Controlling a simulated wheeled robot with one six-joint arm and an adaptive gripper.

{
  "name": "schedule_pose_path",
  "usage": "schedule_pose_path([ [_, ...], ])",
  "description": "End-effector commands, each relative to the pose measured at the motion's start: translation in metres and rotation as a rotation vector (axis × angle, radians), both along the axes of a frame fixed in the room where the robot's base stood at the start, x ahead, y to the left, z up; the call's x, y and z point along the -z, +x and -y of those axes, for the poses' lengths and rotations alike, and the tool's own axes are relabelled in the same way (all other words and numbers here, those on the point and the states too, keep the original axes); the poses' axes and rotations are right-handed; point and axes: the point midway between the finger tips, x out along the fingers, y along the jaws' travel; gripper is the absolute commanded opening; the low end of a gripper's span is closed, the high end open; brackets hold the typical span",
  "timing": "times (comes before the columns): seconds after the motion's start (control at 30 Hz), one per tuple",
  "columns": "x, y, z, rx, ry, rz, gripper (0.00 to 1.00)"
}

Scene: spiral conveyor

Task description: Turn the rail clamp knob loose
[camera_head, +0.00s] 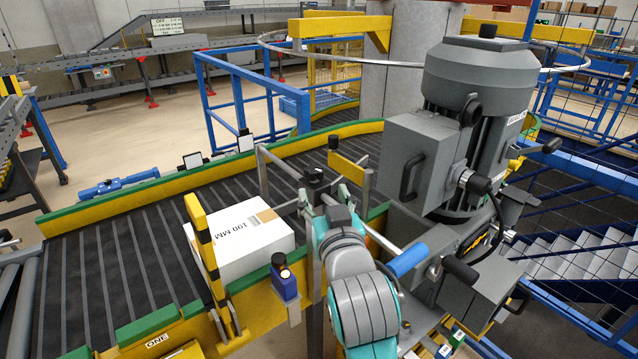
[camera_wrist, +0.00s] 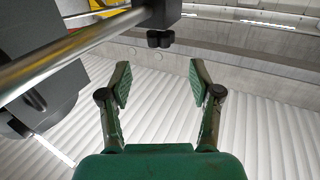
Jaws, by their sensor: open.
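In the wrist view, a small black lobed knob (camera_wrist: 160,39) sticks out below a dark clamp block (camera_wrist: 166,12) on a round metal rail (camera_wrist: 75,48). In the head view, a dark clamp piece (camera_head: 315,178) shows just beyond my fingers; I cannot tell its knob apart there. My gripper (camera_wrist: 160,80) is open and empty, its two fingers spread wide. The knob lies ahead of the gap between the fingertips, roughly centred, and looks apart from them. In the head view my gripper (camera_head: 326,197) is partly hidden by my own wrist.
A white box marked 190 MM (camera_head: 240,243) lies on the dark conveyor (camera_head: 100,262) to the left. A striped yellow-black post (camera_head: 203,245) and a blue sensor (camera_head: 285,285) stand near it. A large grey motor unit (camera_head: 478,75) with handles crowds the right side.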

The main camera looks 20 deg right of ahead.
Motion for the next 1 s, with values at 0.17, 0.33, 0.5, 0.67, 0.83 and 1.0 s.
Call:
schedule_pose_path([
  [0.17,0.0,-0.017,-0.003,-0.002,0.001,0.0,0.63],
  [0.33,0.0,-0.02,-0.003,-0.001,0.0,-0.001,0.63],
  [0.5,0.0,-0.02,-0.003,-0.001,0.0,-0.001,0.63],
  [0.67,0.002,-0.015,-0.005,0.02,0.002,-0.009,0.63],
  [0.83,0.01,0.003,-0.013,0.135,0.006,-0.044,0.63],
  [1.0,0.013,0.016,-0.028,0.301,0.008,-0.055,0.63],
])
